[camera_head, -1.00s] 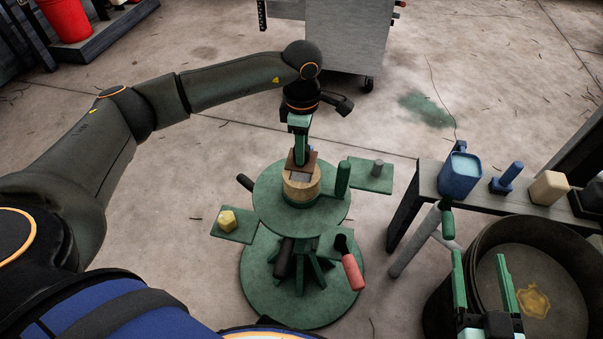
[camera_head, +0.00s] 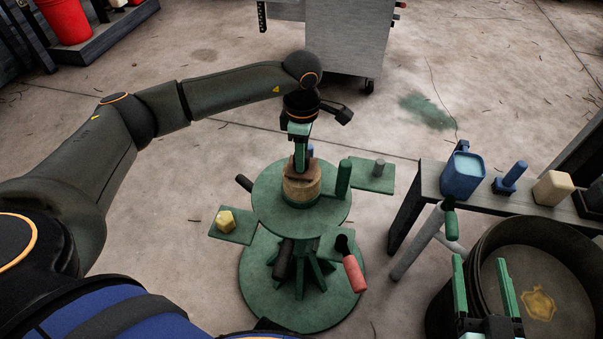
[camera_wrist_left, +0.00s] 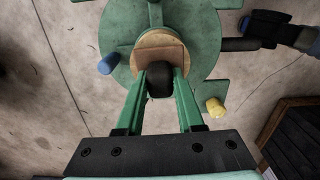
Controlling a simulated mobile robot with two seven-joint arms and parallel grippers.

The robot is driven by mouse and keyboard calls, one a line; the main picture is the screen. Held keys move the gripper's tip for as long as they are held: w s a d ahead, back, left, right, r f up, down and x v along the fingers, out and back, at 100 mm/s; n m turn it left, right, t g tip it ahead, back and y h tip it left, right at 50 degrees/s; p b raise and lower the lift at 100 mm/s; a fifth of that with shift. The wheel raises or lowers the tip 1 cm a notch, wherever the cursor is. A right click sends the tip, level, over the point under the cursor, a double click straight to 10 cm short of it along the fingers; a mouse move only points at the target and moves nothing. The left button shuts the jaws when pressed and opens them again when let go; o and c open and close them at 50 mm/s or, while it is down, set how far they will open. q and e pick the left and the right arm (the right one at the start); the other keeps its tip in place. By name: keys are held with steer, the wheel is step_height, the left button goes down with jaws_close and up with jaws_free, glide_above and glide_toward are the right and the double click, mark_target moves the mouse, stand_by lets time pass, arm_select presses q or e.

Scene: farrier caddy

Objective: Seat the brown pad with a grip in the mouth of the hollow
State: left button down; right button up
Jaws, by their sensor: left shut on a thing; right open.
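The brown pad (camera_head: 297,174) is at the top of the tan round block (camera_head: 303,192) on the green stand's round plate. My left gripper (camera_head: 300,163) points down over the block and is shut on the pad's dark grip. The left wrist view shows the dark grip (camera_wrist_left: 160,82) between the fingers, with the pad (camera_wrist_left: 163,54) beyond it, over the tan block (camera_wrist_left: 152,41). The block's mouth is mostly covered, so I cannot tell whether the pad is fully inside. My right gripper (camera_head: 480,262) is open and empty, over the dark tub at the lower right.
The stand's round plate (camera_head: 269,203) has side trays, one with a yellow piece (camera_head: 226,219), and a green post (camera_head: 343,180). A red-handled tool (camera_head: 353,272) hangs in front. A bench at right holds a blue container (camera_head: 461,175).

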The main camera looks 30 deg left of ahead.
arm_select(q)
steer(key=shift+f+b, duration=0.5)
steer(key=shift+f, duration=0.25)
stand_by(0.7)
steer(key=shift+c, duration=2.2)
jaws_free()
steer(key=shift+r, duration=0.15)
step_height(320, 180, up, 12)
steer(key=p, duration=0.2)
steer(key=shift+r+p, duration=0.15)
steer(key=shift+p, duration=0.2)
